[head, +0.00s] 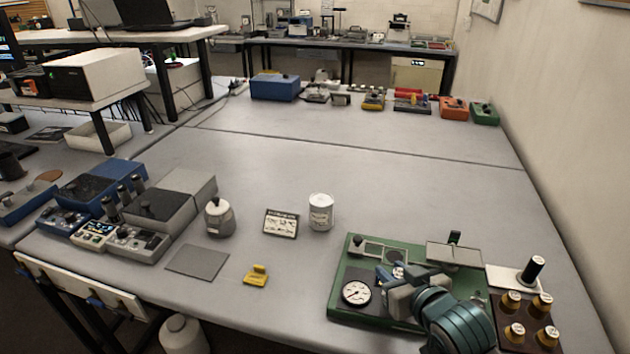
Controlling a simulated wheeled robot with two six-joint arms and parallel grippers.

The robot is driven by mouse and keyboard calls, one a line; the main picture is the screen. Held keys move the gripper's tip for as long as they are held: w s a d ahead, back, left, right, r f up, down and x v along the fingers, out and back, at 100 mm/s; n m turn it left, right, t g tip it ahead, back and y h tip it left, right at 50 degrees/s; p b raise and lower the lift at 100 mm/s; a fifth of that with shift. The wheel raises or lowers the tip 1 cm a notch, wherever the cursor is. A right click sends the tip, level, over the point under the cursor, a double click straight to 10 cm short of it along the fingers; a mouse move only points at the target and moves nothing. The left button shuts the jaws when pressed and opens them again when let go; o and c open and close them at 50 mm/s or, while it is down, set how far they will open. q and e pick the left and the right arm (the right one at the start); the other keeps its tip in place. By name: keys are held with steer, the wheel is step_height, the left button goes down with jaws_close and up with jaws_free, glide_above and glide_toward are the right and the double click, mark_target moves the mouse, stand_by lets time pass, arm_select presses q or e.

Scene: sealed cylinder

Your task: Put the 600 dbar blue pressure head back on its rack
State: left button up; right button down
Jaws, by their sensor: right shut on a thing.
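My right gripper (392,282) reaches in from the lower right over the green panel device (350,310). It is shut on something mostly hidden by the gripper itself. A round white gauge (356,292) sits on the panel to the left of the gripper. A brown block (528,337) with several brass-topped pegs (543,300) stands right of the panel; I cannot tell whether it is the rack. My left gripper is not in view.
A white plate with a black knob (532,268) stands behind the brown block. A yellow block (256,276), grey mat (198,262), small card (281,223), white tin (320,212) and lidded jar (219,218) lie left of the panel. The table's middle is clear.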

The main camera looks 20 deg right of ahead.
steer(key=shift+w+a, duration=0.1)
steer(key=shift+w, duration=0.2)
steer(key=w+a, duration=0.2)
steer(key=w+a+f, duration=0.1)
steer(key=w+a, duration=0.4)
steer(key=w, duration=0.1)
steer(key=shift+w+a+f, duration=0.1)
steer(key=shift+a+f, duration=0.05)
steer(key=shift+f, duration=0.1)
